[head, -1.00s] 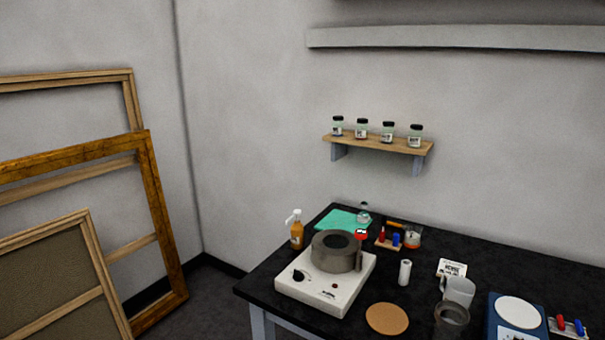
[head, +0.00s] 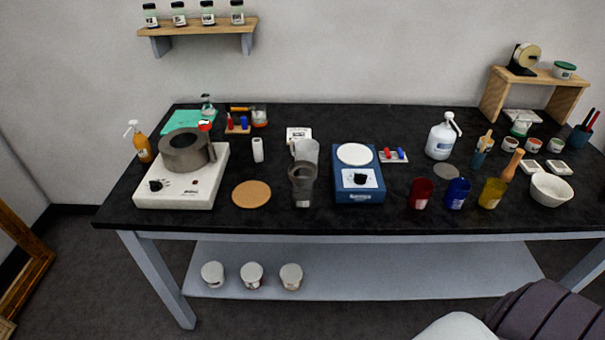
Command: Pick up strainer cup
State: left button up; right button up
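A grey, partly see-through cup (head: 302,186) stands upright on the black table, left of the blue hot plate; it looks most like the strainer cup, but I cannot make out a mesh. A clear beaker-like cup (head: 307,150) stands right behind it and is partly hidden by it. Neither of my grippers is in view.
A white heater with a round grey pot (head: 185,154) stands left on the black table (head: 275,222). A cork disc (head: 251,194) lies left of the cup. The blue hot plate (head: 358,187) is close on its right. Red (head: 420,193), blue and yellow cups stand further right.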

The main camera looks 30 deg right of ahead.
aim_at(305, 179)
jog(key=i+z, duration=0.1)
jog(key=z, duration=0.9)
